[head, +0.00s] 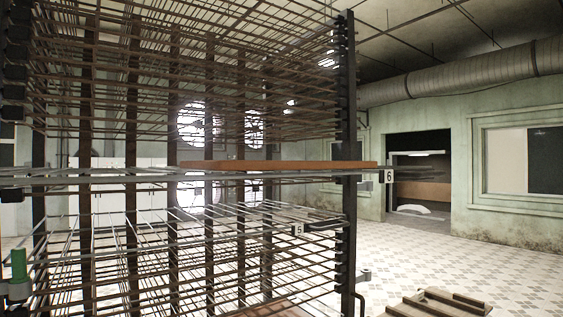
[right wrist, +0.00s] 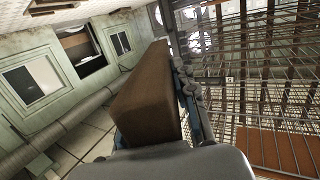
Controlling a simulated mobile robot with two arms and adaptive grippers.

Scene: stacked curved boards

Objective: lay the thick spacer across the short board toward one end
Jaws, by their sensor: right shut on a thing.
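In the right wrist view my right gripper (right wrist: 158,125) is shut on a thick brown block, which looks like the thick spacer (right wrist: 146,92). The block extends away from the gripper, beside a metal rack and apart from the floor. In the head view a long orange-brown board (head: 290,166) lies level on the rack shelf by label 6. Another reddish board (head: 268,311) shows partly at the bottom edge. An orange board (right wrist: 281,150) also shows in the right wrist view. I cannot tell which is the short board. My left gripper is not in view.
The tall wire rack (head: 349,110) with dark posts and many thin rods fills the left and middle. A wooden pallet (head: 440,303) lies on the floor at lower right. The tiled floor (head: 480,260) right of the rack is mostly clear.

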